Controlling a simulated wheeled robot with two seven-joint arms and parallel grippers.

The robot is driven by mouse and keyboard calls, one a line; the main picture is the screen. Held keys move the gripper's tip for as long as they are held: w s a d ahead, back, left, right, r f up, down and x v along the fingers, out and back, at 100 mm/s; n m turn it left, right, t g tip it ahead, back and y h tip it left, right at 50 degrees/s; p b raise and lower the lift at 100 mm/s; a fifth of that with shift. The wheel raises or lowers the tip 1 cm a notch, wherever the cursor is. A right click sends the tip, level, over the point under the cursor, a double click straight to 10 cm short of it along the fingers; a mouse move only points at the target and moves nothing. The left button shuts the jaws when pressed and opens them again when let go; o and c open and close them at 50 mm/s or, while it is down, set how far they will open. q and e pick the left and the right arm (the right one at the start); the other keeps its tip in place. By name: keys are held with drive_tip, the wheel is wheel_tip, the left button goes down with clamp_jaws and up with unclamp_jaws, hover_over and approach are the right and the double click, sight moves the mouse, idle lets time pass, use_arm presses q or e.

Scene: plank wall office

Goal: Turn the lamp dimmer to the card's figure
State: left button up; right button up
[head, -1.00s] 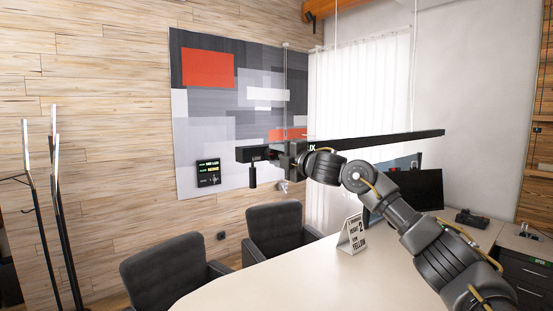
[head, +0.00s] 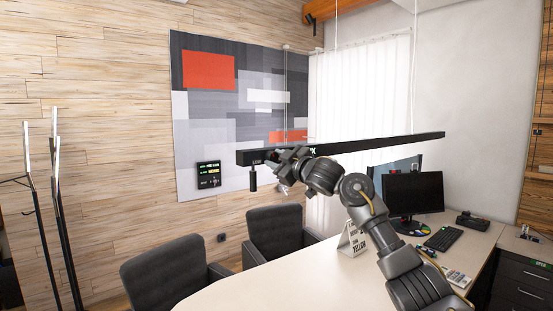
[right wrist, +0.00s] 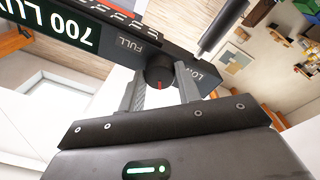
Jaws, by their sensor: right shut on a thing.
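The lamp is a long black bar (head: 370,144) hanging on thin wires. Its dimmer is a dark round knob (right wrist: 160,72) with a red mark, between the labels FULL and LOW. The lamp's display (right wrist: 55,38) reads 700 LUX, upside down in the right wrist view. My right gripper (right wrist: 161,86) is shut on the knob, one finger on each side; in the head view the right gripper (head: 284,158) hides the knob. The white tent card (head: 352,240) stands on the desk; YELLOW is legible, while my right arm covers part of it. My left gripper is out of view.
A dark cylinder (head: 253,181) hangs below the lamp's left end. A small black panel (head: 208,175) with tiny lit text is on the wall. The desk (head: 265,286) has a monitor (head: 413,192) and keyboard (head: 444,238). Two dark chairs (head: 275,232) stand at its left.

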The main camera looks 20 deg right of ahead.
drive_tip(key=m+p, duration=0.1)
drive_tip(key=m, duration=0.4)
drive_tip(key=shift+a+m+p, duration=0.1)
drive_tip(key=shift+m+p, duration=0.2)
drive_tip(key=shift+f+h, duration=0.1)
drive_tip(key=shift+h, duration=0.2)
drive_tip(key=o, duration=1)
drive_tip(key=shift+s, duration=0.25)
drive_tip(key=b+v, duration=0.4)
drive_tip(key=v, duration=0.6)
drive_tip(key=shift+s, duration=0.2)
